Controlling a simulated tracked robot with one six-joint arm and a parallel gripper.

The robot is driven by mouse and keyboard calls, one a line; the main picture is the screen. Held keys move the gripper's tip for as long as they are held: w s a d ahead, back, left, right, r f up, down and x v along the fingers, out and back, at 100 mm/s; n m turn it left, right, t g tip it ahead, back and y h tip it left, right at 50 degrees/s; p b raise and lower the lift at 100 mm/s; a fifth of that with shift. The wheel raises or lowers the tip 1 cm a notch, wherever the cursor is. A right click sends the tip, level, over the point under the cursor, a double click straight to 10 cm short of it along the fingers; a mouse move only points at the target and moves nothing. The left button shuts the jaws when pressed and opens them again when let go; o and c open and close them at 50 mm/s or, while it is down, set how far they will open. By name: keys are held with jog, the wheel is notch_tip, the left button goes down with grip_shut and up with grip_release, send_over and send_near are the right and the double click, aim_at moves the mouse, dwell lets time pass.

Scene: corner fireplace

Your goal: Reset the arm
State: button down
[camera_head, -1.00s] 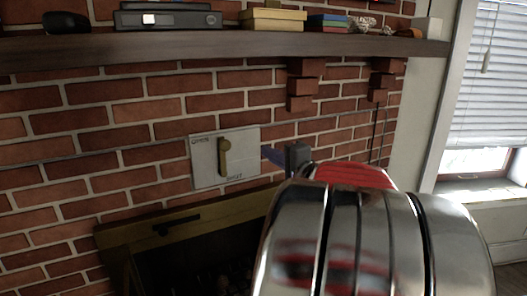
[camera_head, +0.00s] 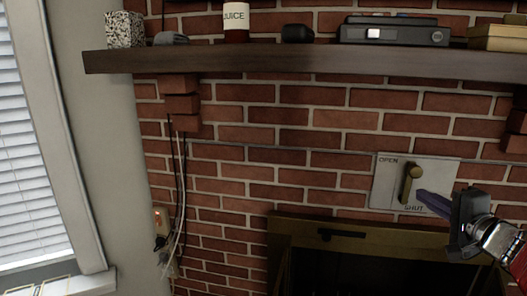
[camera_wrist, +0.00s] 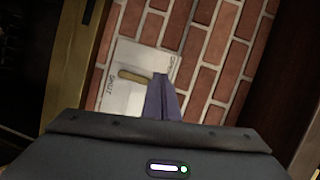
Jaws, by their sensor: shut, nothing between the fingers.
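My gripper (camera_head: 432,203) is at the right of the head view, in front of the brick wall. Its purple fingers are shut with nothing between them; they also show in the wrist view (camera_wrist: 162,98). The fingertips point toward a pale wall plate (camera_head: 445,172) marked OPEN and SHUT. A brass lever (camera_head: 410,184) sits upright on the plate, just left of the fingertips. In the wrist view the lever (camera_wrist: 132,77) lies beside the fingertips. I cannot tell whether they touch it.
A dark mantel shelf (camera_head: 250,62) runs above, holding a juice container (camera_head: 236,22), a dark device (camera_head: 394,32) and boxes. The framed firebox (camera_head: 330,240) is below the plate. A window with blinds (camera_head: 30,150) is at left. An outlet with cords (camera_head: 162,222) hangs on the wall.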

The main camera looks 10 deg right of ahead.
jog(key=s+a+f+n+g+y, duration=0.1)
jog(key=a+f+n+g+y, duration=0.25)
jog(key=a, duration=0.85)
jog(key=s+a+f+n+g+y, duration=0.1)
jog(key=a+f+n+g+y, duration=0.2)
jog(key=a, duration=0.9)
jog(key=s+a+f+n+g+h, duration=0.2)
jog(key=s+a+f+n, duration=0.2)
jog(key=s, duration=0.3)
jog(key=s+a+f+n+g+h, duration=0.2)
jog(key=s+a+f+n+h, duration=0.1)
jog(key=s+n, duration=0.3)
jog(key=shift+s+a+f+h, duration=0.35)
jog(key=shift+s+a+f, duration=0.4)
jog(key=shift+s, duration=0.2)
jog(key=c, duration=2.5)
grip_release()
jog(key=shift+n, duration=0.25)
